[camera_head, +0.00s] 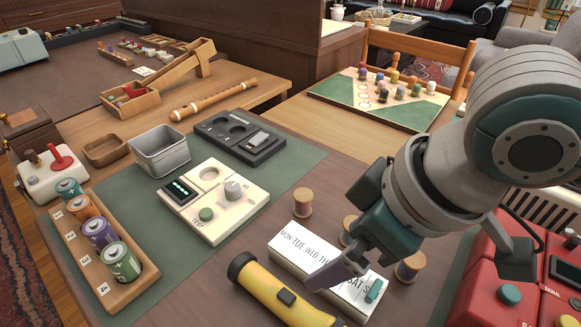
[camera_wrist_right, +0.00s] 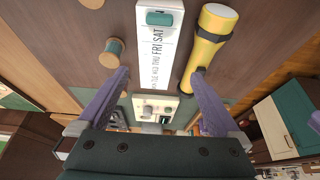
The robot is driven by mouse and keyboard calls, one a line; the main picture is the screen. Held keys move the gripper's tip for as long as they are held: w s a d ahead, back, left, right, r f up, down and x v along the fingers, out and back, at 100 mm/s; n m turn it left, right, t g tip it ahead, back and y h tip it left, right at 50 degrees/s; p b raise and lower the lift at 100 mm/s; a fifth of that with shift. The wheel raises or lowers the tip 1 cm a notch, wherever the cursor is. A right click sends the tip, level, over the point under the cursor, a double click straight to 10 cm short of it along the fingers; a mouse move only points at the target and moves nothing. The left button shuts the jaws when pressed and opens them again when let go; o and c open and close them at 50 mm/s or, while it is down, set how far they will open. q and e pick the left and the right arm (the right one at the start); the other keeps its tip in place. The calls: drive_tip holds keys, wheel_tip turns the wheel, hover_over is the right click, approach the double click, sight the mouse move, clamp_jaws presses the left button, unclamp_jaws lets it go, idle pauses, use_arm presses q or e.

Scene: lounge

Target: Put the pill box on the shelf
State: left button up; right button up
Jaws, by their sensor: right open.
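The pill box (camera_head: 297,257) is a long white box with day names along its top and a teal piece at its right end. It lies flat on the table's dark grey-brown surface. It also shows in the right wrist view (camera_wrist_right: 157,50), running between my fingers. My right gripper (camera_head: 340,272) is open and empty over the box and covers part of it; in the right wrist view the purple-grey fingers (camera_wrist_right: 158,82) stand apart on either side of it. I cannot tell the exact height gap. No shelf is clearly identifiable.
A yellow flashlight (camera_head: 275,291) lies close along the box's near side. Wooden spools (camera_head: 302,203) stand on its far side. A red device (camera_head: 503,262) is at right. A cream device (camera_head: 214,201), metal tin (camera_head: 160,152) and battery tray (camera_head: 147,275) are at left.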

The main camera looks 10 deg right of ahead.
drive_tip(key=x, duration=0.1)
drive_tip(key=b+x, duration=0.1)
drive_tip(key=x, duration=0.1)
drive_tip(key=b+x, duration=0.1)
drive_tip(key=shift+w+d+f, duration=0.1)
drive_tip(key=shift+d+f, duration=0.25)
drive_tip(key=shift+f, duration=0.1)
drive_tip(key=shift+w+a+f, duration=0.15)
drive_tip(key=shift+w+f, duration=0.05)
drive_tip(key=shift+f, duration=0.2)
drive_tip(key=c, duration=0.4)
drive_tip(key=shift+r, duration=0.1)
clamp_jaws()
